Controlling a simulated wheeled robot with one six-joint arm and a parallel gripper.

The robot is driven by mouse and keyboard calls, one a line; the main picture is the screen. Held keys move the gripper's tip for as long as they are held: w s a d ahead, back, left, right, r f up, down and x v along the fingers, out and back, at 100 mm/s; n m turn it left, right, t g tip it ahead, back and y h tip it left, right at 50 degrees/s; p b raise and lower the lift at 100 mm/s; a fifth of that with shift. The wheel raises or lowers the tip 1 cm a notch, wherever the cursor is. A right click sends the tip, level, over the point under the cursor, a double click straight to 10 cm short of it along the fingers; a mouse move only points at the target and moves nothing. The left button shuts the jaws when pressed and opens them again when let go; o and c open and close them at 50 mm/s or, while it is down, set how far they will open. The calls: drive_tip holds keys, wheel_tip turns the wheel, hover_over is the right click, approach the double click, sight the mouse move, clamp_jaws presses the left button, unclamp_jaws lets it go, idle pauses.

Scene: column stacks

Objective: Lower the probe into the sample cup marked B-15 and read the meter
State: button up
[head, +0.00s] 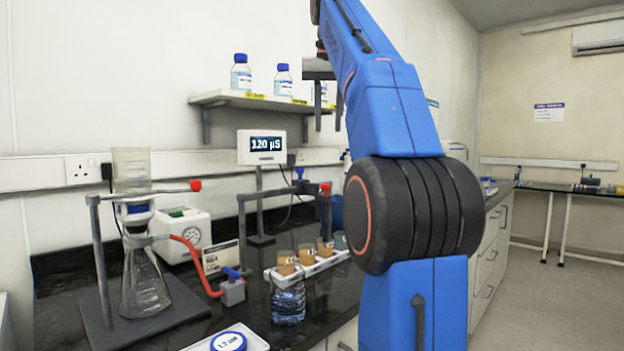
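The meter (261,147) stands on a post at the back of the bench; its display reads 120 µS. A white rack (318,266) holds a row of small cups, several with amber liquid; the nearest cup (286,263) is at its left end. Their labels are too small to read, so I cannot tell which is B-15. A dark, upright, probe-like part (325,212) hangs by a stand arm with a red knob, behind the rack; I cannot tell for sure that it is the probe. My gripper (328,108) is high before the shelf, fingers apart, nothing seen between them.
A clear beaker of liquid (288,302) stands before the rack. At left are a filter flask (143,275) on a stand, a red hose (195,262) and a white pump (182,234). A shelf (250,101) holds bottles. My arm hides the bench's right part.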

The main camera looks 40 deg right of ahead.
sight(326, 185)
drive_tip(key=x, duration=1.7)
drive_tip(key=shift+w+d, duration=0.15)
drive_tip(key=shift+w, duration=0.1)
